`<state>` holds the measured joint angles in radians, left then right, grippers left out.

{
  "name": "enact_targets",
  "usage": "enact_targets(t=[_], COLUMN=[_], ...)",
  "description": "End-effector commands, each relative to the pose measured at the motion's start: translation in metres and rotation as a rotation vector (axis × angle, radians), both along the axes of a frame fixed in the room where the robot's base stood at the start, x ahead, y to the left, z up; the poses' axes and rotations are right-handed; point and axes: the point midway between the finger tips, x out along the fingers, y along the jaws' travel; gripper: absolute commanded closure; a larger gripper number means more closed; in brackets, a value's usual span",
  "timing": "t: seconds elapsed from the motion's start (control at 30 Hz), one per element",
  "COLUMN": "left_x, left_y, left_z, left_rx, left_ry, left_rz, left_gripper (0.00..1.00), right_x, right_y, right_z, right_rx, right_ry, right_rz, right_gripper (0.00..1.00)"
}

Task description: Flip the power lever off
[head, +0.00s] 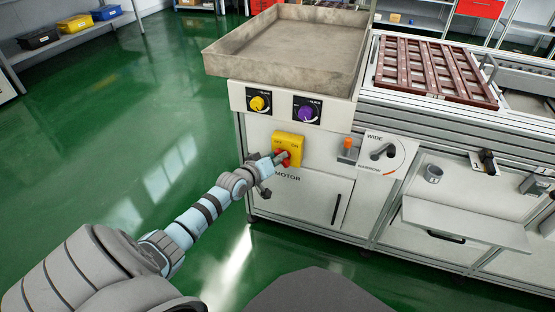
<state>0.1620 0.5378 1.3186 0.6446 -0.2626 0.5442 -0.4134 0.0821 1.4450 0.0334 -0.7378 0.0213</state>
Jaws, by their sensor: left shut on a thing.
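The power lever is a red handle (284,158) on a yellow switch box (289,143) on the white front panel of the machine, above the label MOTOR. My left gripper (277,158) reaches in from the left and is shut on the red handle. The fingers cover part of the handle, so its exact angle is hard to tell. My right gripper is not in view.
A yellow knob (259,103) and a purple knob (306,112) sit above the switch box, under a grey tray (225,58). To the right are an orange-tipped lever (347,144) and a WIDE selector (384,151). The green floor (120,130) at left is clear.

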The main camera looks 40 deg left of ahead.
Motion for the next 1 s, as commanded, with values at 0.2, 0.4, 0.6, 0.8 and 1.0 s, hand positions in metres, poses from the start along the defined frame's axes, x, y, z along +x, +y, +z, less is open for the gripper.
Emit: enact_targets(t=[0.2, 0.4, 0.6, 0.8, 1.0], left_x=[0.001, 0.0, -0.004, -0.037, -0.084], left_y=[-0.001, 0.001, 0.001, -0.003, -0.009], left_z=[0.002, 0.001, 0.002, 0.011, 0.027], left_rx=[-0.004, -0.001, 0.0, 0.007, 0.01], left_ry=[-0.005, -0.002, 0.0, 0.003, 0.004], left_rz=[0.0, 0.002, 0.001, -0.003, -0.007], left_gripper=[0.66, 0.65, 0.65, 0.65, 0.65], right_x=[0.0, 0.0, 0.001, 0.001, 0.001], right_y=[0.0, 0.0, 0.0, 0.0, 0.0], right_z=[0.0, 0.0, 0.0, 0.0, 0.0], right_rx=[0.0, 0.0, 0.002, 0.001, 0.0], right_ry=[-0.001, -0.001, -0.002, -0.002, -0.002], right_rz=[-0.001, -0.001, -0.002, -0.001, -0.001], right_gripper=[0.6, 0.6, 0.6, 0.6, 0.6])
